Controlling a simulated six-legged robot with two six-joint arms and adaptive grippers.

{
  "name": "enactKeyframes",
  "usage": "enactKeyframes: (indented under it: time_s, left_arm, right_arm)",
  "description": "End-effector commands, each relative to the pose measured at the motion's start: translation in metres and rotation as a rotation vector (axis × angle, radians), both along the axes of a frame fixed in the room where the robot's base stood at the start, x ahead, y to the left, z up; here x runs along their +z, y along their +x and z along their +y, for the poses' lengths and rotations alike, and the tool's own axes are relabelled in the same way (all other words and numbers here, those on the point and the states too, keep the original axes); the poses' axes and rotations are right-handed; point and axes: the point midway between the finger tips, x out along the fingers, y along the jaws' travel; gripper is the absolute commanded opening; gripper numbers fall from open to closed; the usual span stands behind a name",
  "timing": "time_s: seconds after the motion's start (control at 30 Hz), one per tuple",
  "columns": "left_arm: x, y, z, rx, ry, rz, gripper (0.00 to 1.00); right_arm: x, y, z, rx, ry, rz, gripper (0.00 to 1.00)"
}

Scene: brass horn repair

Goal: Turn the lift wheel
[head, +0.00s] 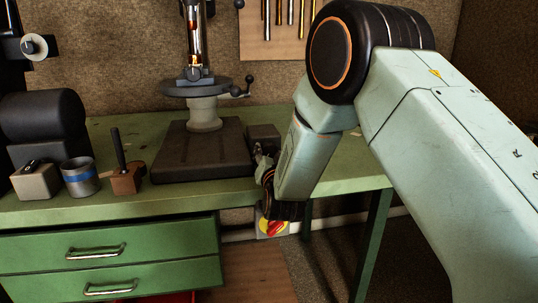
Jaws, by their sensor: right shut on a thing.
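My right gripper (264,166) is at the bench's front edge, just right of the dark press base (200,152). It is shut on a small part in front of the dark block (263,133) beside that base. This part appears to be the lift wheel, but the fingers and wrist hide nearly all of it, so its shape and angle cannot be told. Above the base stands a pale column (204,115) with a dark round plate (194,87) and a ball-ended handle (246,88). My left gripper is not in view.
A red and yellow switch (273,228) sits just below my right wrist. Drawers (105,250) lie below.

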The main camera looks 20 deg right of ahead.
Motion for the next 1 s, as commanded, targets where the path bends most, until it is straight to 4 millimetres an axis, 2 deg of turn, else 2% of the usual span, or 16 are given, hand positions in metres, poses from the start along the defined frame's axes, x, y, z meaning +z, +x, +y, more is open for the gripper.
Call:
enactKeyframes:
  time_s: [0.57,1.0]
  left_arm:
    - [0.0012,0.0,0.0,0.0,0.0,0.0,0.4]
    - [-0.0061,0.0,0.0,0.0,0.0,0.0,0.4]
  right_arm:
    - [0.001,-0.0001,-0.0015,-0.001,0.512,-0.125,0.16]
    - [0.0002,-0.0004,-0.0018,0.0,0.919,-0.222,0.16]
